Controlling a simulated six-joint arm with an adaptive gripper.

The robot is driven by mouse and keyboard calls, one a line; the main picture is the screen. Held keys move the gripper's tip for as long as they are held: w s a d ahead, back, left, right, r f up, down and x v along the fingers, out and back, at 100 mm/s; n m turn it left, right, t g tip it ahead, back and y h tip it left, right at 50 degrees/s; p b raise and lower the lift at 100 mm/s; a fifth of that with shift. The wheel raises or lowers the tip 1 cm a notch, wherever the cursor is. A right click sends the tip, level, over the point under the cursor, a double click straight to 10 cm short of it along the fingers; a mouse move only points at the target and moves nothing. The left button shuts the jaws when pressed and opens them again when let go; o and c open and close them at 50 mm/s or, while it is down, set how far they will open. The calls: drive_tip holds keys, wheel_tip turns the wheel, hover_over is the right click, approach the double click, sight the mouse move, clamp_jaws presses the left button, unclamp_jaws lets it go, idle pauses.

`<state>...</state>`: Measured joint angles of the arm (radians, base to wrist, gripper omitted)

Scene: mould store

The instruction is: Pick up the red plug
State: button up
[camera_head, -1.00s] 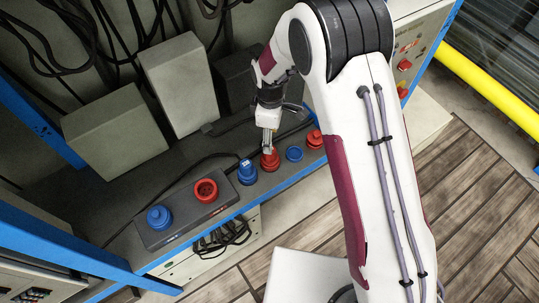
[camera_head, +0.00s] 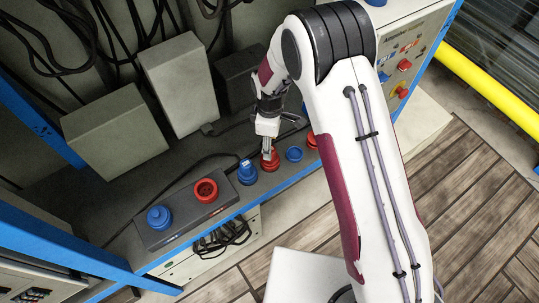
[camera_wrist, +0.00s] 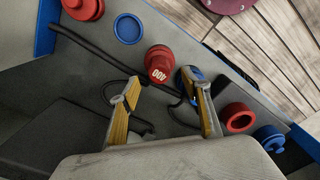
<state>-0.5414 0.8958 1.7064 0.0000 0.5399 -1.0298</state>
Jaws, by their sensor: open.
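The red plug (camera_head: 269,163) stands on the grey shelf near its front edge, with its "400"-marked end facing the wrist camera. In the wrist view the red plug (camera_wrist: 158,68) shows just beyond the fingertips, in line with the gap between them. My gripper (camera_head: 267,151) is above it in the head view and hides part of its top. In the wrist view my gripper (camera_wrist: 163,80) is open and empty, its two fingers spread wide. I cannot tell whether a fingertip touches the plug.
A blue plug (camera_head: 247,173) stands close on the left; in the wrist view the right finger partly covers it. A blue cap (camera_head: 294,154) lies to the right, with another red piece (camera_head: 312,141) beyond. A grey box holds red (camera_head: 205,190) and blue (camera_head: 159,217) sockets. A black cable (camera_wrist: 95,50) crosses the shelf.

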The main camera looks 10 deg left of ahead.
sight(275, 158)
drive_tip(key=shift+f, duration=1.65)
clamp_jaws()
